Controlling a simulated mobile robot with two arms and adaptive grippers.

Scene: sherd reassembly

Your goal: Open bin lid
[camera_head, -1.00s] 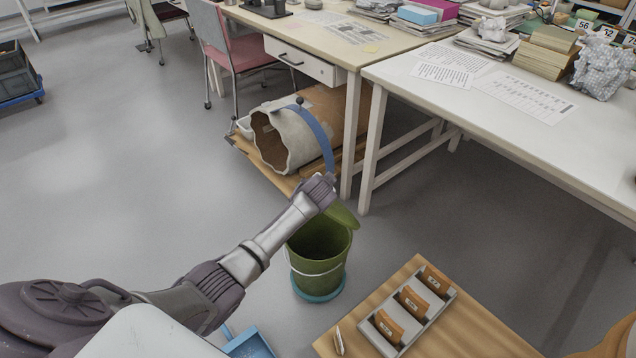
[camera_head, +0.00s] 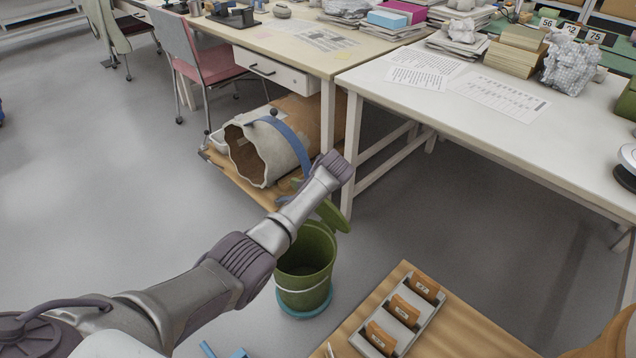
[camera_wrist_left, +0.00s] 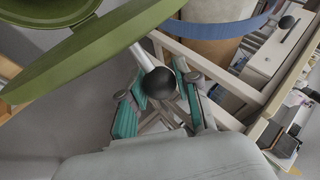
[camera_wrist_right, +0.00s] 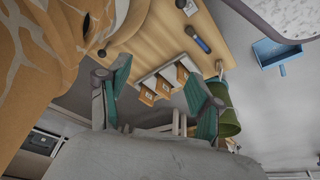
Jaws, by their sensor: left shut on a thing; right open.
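The green bin (camera_head: 305,268) stands on the floor in a blue ring base, its mouth partly uncovered. Its green lid (camera_head: 332,215) is tilted up at the bin's back right; whether it touches the rim is hard to tell. In the left wrist view the lid (camera_wrist_left: 115,50) fills the upper left, with a black ball knob (camera_wrist_left: 158,82) on a pale stem. My left gripper (camera_wrist_left: 160,105) is shut on the knob, which sits between the teal fingers. My right gripper (camera_wrist_right: 160,98) is open and empty; the bin (camera_wrist_right: 229,108) shows behind its right finger.
A wooden board with a grey tray (camera_head: 408,318) of orange sherds lies right of the bin. A large cracked vessel (camera_head: 262,145) lies behind the bin, near the desk legs. A white table (camera_head: 450,110) stands at right. A blue dustpan (camera_wrist_right: 275,52) lies on the floor.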

